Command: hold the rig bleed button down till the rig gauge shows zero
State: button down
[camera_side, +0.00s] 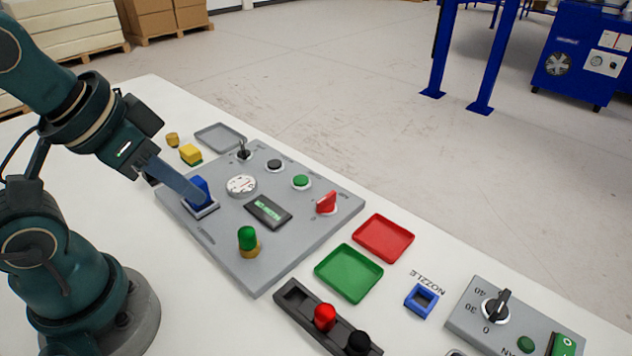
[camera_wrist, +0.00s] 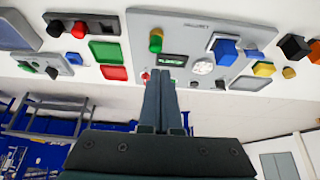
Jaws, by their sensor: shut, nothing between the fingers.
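The grey rig panel (camera_side: 222,244) lies on the white table and carries a round white dial gauge (camera_side: 241,185) and a small green-lit display (camera_side: 268,211). Both readings are too small to make out. A green button (camera_side: 301,181) and a black button (camera_side: 275,165) sit on its far side; their labels are illegible, so I cannot tell which one is the bleed. My gripper (camera_side: 197,201) is shut and empty, its tips beside a blue block (camera_side: 202,187) in a square frame; contact is unclear. In the wrist view my gripper (camera_wrist: 160,72) points toward the panel (camera_wrist: 185,24).
The panel also carries a green-capped knob (camera_side: 248,239), a red switch (camera_side: 326,203) and a black toggle (camera_side: 242,152). Red (camera_side: 384,237) and green (camera_side: 349,273) trays lie to the right. A dial box (camera_side: 468,315) stands at lower right.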

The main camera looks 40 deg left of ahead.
dwell(0.8)
jog(key=w+d+r+n+h, duration=0.3)
jog(key=w+d+r+n, duration=0.1)
jog(key=w+n, duration=0.1)
jog(key=n+t, duration=0.3)
jog(key=n, duration=1.4)
send_over(269, 163)
notch_tip(269, 163, down, 6)
jog(key=f, duration=0.1)
jog(key=shift+r+h, duration=0.25)
jog(key=shift+h, duration=0.15)
jog(key=shift+f, duration=4.4)
